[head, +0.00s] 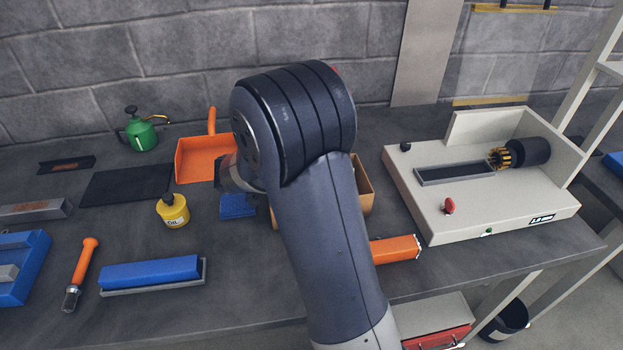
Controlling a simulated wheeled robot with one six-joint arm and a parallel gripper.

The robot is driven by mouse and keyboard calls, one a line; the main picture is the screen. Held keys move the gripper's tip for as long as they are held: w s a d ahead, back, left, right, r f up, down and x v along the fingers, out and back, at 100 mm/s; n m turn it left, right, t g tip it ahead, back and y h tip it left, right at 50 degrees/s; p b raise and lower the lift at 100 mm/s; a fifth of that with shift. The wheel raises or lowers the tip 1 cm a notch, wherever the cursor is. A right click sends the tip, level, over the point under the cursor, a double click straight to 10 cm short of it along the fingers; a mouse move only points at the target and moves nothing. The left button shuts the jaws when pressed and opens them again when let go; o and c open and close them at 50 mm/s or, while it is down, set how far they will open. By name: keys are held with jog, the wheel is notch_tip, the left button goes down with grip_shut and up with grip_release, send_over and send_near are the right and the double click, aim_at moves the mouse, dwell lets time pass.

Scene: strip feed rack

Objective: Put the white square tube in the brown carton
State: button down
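The brown carton (366,192) stands on the bench behind my arm. Only its right side and a sliver of its left edge show, and its inside is mostly hidden. I cannot make out a white square tube anywhere; my arm covers the middle of the bench. My gripper does not show; only upper links and a grey wrist part near the orange dustpan are visible.
An orange dustpan (197,160), yellow oil can (173,212) and blue block (237,206) lie left of my arm. An orange bar (396,249) and white machine (485,200) are right. A blue-topped block (150,272) and orange-handled tool (82,270) lie front left.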

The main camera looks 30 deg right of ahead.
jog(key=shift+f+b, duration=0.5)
jog(key=shift+b, duration=0.4)
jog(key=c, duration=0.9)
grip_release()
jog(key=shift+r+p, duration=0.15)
jog(key=shift+p, duration=0.15)
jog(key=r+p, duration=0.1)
jog(key=p, duration=0.1)
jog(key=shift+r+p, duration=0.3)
jog(key=shift+p, duration=0.05)
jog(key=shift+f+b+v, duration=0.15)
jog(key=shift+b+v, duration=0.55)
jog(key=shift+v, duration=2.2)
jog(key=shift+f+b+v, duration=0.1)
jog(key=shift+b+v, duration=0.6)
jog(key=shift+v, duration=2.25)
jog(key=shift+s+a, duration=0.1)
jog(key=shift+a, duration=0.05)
